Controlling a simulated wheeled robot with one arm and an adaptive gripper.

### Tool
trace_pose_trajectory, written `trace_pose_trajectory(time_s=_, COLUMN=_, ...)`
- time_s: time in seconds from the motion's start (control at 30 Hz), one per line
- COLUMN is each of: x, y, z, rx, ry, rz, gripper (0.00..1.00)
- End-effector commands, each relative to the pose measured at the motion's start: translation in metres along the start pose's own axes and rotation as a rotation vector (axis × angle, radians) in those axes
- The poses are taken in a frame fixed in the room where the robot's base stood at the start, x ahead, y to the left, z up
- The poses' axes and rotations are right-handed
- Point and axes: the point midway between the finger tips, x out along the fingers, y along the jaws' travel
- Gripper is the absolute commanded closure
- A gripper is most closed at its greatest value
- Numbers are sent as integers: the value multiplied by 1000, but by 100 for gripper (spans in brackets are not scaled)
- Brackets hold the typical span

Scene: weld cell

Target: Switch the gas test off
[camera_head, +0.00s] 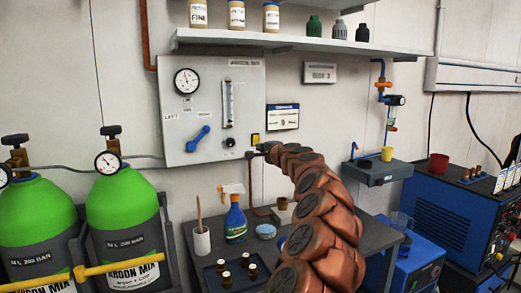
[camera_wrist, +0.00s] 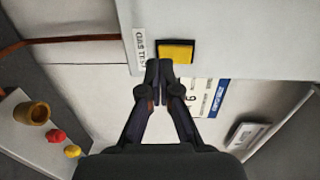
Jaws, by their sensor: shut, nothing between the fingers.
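The gas test switch is a yellow rocker in a black frame (camera_wrist: 177,51), on the edge of the grey panel beside a "GAS TEST" label (camera_wrist: 139,50). In the head view the yellow switch (camera_head: 255,139) sits at the panel's lower right. My gripper (camera_wrist: 160,64) is shut and empty, its fingertips just beside the rocker in the wrist view; I cannot tell whether they touch it. In the head view my gripper (camera_head: 256,150) is at the panel's lower right corner, just below the switch. Which way the rocker is tipped is unclear.
The grey panel (camera_head: 215,75) also carries a gauge (camera_head: 187,81), a blue lever (camera_head: 198,139) and a flow tube (camera_head: 228,103). A shelf (camera_head: 300,43) runs above. Green cylinders (camera_head: 124,215) stand left. A spray bottle (camera_head: 235,217) stands on the bench below.

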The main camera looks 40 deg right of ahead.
Motion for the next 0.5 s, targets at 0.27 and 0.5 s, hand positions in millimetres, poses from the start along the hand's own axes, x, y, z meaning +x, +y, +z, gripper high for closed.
trace_pose_trajectory(time_s=0.27, x=-24, y=5, z=2, rx=0, ry=0, rz=-2, gripper=100)
trace_pose_trajectory(time_s=0.5, x=-46, y=10, z=2, rx=2, ry=-2, rz=-1, gripper=100)
